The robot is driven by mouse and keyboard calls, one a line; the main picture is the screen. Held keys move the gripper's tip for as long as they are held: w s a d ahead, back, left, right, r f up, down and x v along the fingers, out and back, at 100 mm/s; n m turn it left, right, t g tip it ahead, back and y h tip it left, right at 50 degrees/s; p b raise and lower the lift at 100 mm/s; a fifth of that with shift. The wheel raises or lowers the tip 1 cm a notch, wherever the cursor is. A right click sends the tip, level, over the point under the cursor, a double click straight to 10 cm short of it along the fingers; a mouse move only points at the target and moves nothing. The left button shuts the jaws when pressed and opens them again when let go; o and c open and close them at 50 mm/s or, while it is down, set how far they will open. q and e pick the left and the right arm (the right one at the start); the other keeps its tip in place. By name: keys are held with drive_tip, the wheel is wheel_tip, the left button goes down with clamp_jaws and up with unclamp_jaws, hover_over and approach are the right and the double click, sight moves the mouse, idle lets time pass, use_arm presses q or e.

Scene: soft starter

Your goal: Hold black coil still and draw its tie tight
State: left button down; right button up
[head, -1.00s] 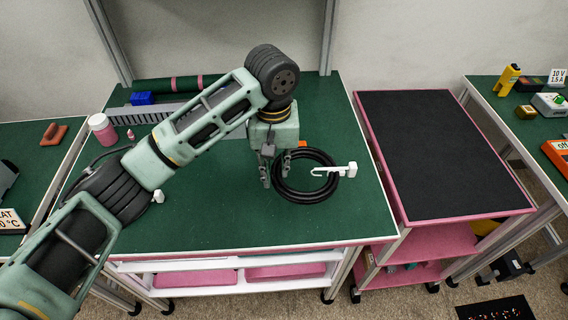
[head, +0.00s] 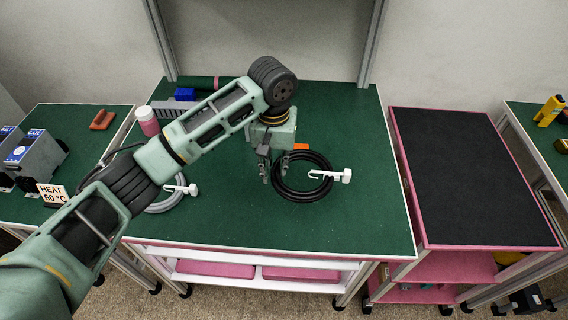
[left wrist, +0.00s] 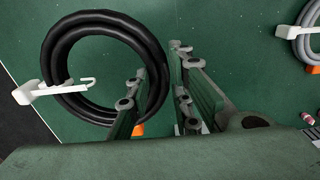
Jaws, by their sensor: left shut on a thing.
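The black coil (head: 303,196) is a thick ring over the green bench, right of my left gripper (head: 266,168). The left wrist view shows the coil (left wrist: 66,98) too, with its side between the two fingers of my left gripper (left wrist: 160,95), which is shut on it. I cannot tell if the coil touches the bench. Its white tie (head: 343,176) crosses the coil's right side, with a block outside and a thin hooked tail inside the ring; it also shows in the left wrist view (left wrist: 38,91). My right gripper is out of view.
A grey coil (left wrist: 292,32) with a white tie (head: 182,189) lies to the left, partly behind my arm. An orange piece (head: 301,146) shows at the black coil's back edge. A pink-white jar (head: 147,122) stands at the back left. The front bench is clear.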

use_arm(q)
drive_tip(key=shift+w+a, duration=0.3)
drive_tip(key=shift+a, duration=0.35)
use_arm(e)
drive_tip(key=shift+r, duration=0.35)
use_arm(q)
drive_tip(key=shift+f, duration=2.55)
drive_tip(key=shift+f+b, duration=0.7)
drive_tip(key=shift+f, duration=2.2)
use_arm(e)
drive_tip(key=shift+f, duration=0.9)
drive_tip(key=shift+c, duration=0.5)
